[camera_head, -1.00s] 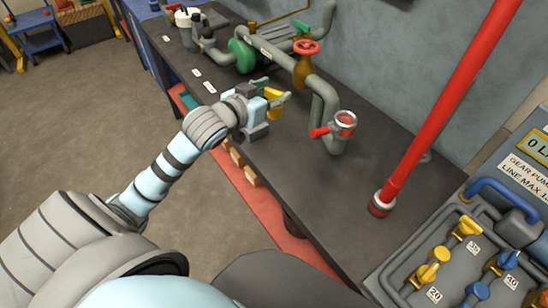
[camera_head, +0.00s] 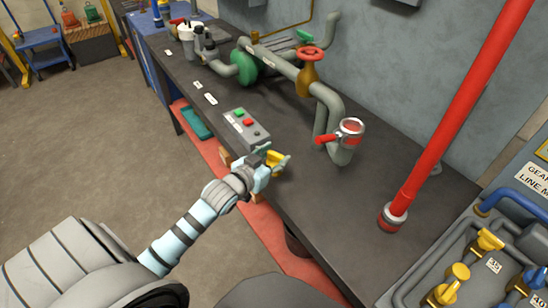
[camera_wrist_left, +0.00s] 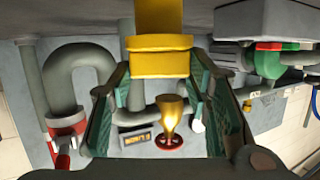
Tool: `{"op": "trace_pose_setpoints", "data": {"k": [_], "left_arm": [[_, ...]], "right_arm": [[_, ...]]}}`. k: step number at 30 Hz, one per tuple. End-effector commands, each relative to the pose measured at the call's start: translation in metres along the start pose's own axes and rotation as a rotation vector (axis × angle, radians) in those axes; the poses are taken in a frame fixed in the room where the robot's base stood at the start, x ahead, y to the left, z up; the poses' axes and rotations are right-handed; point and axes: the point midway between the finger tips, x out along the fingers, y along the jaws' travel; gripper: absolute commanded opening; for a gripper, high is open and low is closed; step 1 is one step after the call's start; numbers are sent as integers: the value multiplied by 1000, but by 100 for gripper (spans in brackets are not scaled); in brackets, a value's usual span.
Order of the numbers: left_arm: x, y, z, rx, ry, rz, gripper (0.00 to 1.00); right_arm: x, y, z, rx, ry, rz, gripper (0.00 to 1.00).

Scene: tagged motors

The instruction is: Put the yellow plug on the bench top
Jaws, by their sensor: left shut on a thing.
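The yellow plug (camera_head: 273,158) is in my left gripper (camera_head: 275,163), over the front edge area of the dark bench top (camera_head: 310,205). The left gripper is shut on it. In the left wrist view the plug (camera_wrist_left: 160,58) sits upper middle between the two green-lined fingers (camera_wrist_left: 165,85). The grey bench surface (camera_wrist_left: 60,18) lies along the top of that view. I cannot tell whether the plug touches the bench. My right gripper is not in view.
A grey button box (camera_head: 246,128) stands just beyond my left gripper. Pipework with a red-handled valve (camera_head: 340,136) is to the right. Bench between gripper and post is clear.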

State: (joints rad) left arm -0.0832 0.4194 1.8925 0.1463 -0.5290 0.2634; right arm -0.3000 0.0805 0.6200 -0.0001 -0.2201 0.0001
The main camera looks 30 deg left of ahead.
Motion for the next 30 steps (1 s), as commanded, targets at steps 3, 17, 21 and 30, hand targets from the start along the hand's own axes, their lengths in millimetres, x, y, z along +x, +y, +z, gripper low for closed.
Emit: {"op": "trace_pose_setpoints", "data": {"k": [3, 17, 21, 30], "left_arm": [[1, 0, 2, 0, 0, 0, 50], [-2, 0, -1, 1, -1, 0, 64], [-25, -1, -2, 5, -3, 0, 64], [-104, 0, -3, 5, -5, 1, 64]], "right_arm": [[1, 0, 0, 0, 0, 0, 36], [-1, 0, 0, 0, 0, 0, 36], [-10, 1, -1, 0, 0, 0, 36], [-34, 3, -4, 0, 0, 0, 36]]}}
